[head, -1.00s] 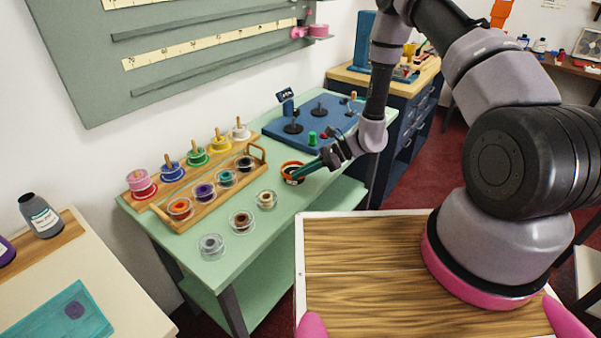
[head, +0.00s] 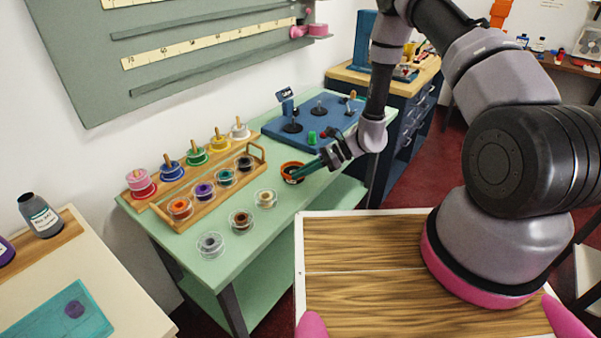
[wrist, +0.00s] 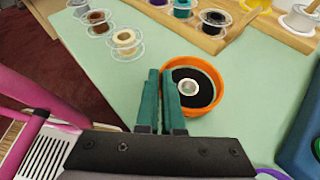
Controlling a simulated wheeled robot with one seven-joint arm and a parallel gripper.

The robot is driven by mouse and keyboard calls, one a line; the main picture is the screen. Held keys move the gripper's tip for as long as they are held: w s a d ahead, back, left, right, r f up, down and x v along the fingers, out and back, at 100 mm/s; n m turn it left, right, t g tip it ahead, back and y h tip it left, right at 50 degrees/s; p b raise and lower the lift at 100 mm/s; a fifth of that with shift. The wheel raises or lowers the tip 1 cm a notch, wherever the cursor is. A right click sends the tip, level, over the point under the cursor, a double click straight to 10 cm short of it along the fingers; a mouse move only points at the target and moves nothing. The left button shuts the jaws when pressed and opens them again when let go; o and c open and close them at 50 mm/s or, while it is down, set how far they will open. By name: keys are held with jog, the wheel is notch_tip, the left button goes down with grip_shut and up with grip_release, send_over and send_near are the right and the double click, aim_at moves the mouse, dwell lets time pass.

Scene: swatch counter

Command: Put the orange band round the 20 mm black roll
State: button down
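A black roll with a pale hub (wrist: 191,88) lies on the green counter. A round orange piece (wrist: 218,104) surrounds it; I cannot tell whether it is a loose band or a shallow dish. The orange piece also shows in the head view (head: 292,166). My gripper (wrist: 162,75) has teal fingers close together with a narrow gap, at the left side of the orange piece. The right finger overlaps the near left edge of the black roll. Whether the fingers pinch the orange wall is hidden. My gripper also shows low over the counter in the head view (head: 298,176).
A wooden tray (head: 190,214) of several rolls stands to the left, with pegged spools (head: 197,156) behind it. Clear-rimmed rolls (head: 241,220) stand in front. A blue board (head: 330,125) with posts is at the back right. Part of a purple ring (wrist: 270,173) shows near my gripper.

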jog(key=shift+f, duration=0.25)
jog(key=c, duration=1)
grip_release()
jog(key=shift+r, duration=3.55)
